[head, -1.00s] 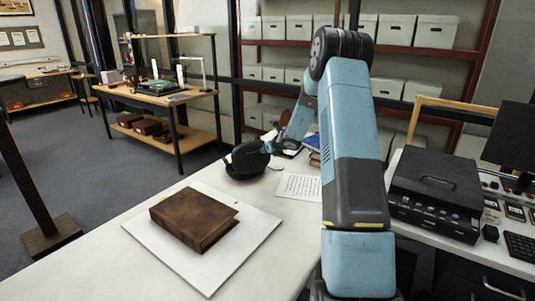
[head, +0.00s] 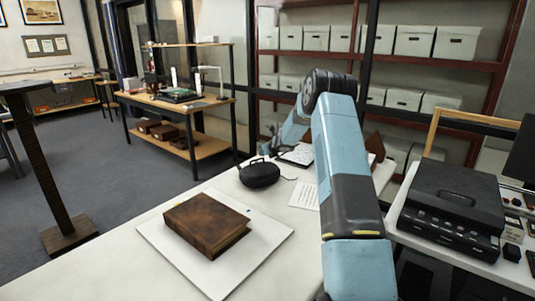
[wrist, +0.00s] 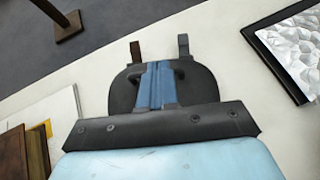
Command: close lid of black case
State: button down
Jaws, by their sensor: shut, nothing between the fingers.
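The black case (head: 259,176) lies on the white table, past the brown book. In the head view it is one low, rounded shape, with its lid seemingly down; no open gap shows. In the wrist view a rounded black form, apparently the case (wrist: 121,92), shows behind my gripper (wrist: 158,66), which hides its middle. My gripper's blue fingers are together, with nothing between them. In the head view my gripper is small and dark behind the case, hard to make out. I cannot tell whether it touches the lid.
A brown book (head: 207,222) lies on a white board (head: 262,240) nearer me. A paper sheet (head: 304,196) and a dark-framed tablet-like item (head: 297,155) lie right of the case. A black printer (head: 452,207) stands farther right. Table around the case's left is clear.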

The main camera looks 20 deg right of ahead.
aim_at(261, 165)
jog(key=shift+x, duration=1.45)
jog(key=shift+d+f, duration=0.1)
jog(key=shift+f, duration=0.05)
